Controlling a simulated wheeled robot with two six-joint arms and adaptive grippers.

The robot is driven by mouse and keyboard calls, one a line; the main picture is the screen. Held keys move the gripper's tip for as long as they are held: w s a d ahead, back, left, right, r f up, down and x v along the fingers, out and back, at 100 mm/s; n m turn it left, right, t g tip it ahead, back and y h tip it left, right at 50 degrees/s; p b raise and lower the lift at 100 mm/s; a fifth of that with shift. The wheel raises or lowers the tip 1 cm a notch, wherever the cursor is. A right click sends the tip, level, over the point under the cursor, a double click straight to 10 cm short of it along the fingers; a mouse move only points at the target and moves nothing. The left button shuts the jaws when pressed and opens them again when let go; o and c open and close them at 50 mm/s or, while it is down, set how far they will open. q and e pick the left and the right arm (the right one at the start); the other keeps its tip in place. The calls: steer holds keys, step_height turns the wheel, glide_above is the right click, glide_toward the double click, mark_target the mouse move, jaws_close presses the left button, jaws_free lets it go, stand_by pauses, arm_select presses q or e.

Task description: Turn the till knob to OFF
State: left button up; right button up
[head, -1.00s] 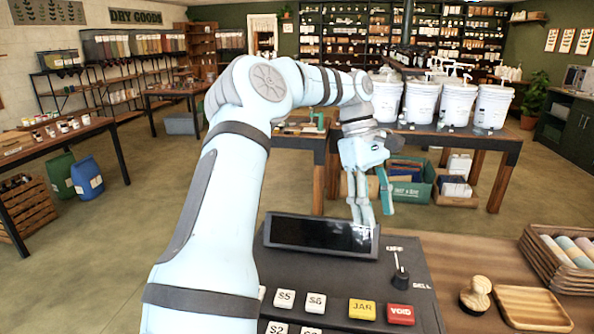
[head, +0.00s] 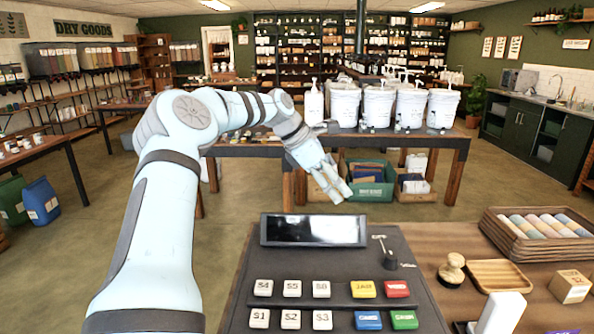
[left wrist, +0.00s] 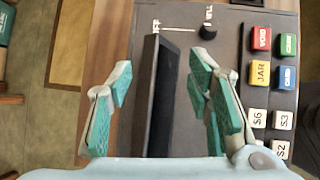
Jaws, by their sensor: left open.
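The dark till (head: 420,300) stands on the wooden counter, with its screen (head: 313,230) at the back. The small black till knob (head: 390,260) is right of the screen. A pale line runs from it to the OFF label, and a second label lies beside it. Which way the knob points is too small to tell. My left gripper (head: 338,188) is open and empty, beyond the screen in the head view. In the left wrist view its green-padded fingers (left wrist: 163,68) frame the screen's dark edge without gripping it, and the knob (left wrist: 208,31) lies ahead, apart from them. My right gripper is not in view.
Coloured and white keys (head: 321,289) cover the till's front. A wooden stamp (head: 452,270), a small tray (head: 497,274) and a basket of rolls (head: 538,238) stand to the right. White pump buckets (head: 379,106) are on a table behind.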

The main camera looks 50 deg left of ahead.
arm_select(q)
steer(key=a+f+n+t+y, duration=0.1)
steer(key=a+n+t+y, duration=0.2)
steer(key=a+n, duration=0.7)
steer(key=a+t, duration=0.1)
steer(key=a, duration=0.3)
steer(key=shift+s+t+p, duration=0.3)
steer(key=shift+s+p, duration=0.05)
steer(key=shift+f, duration=0.1)
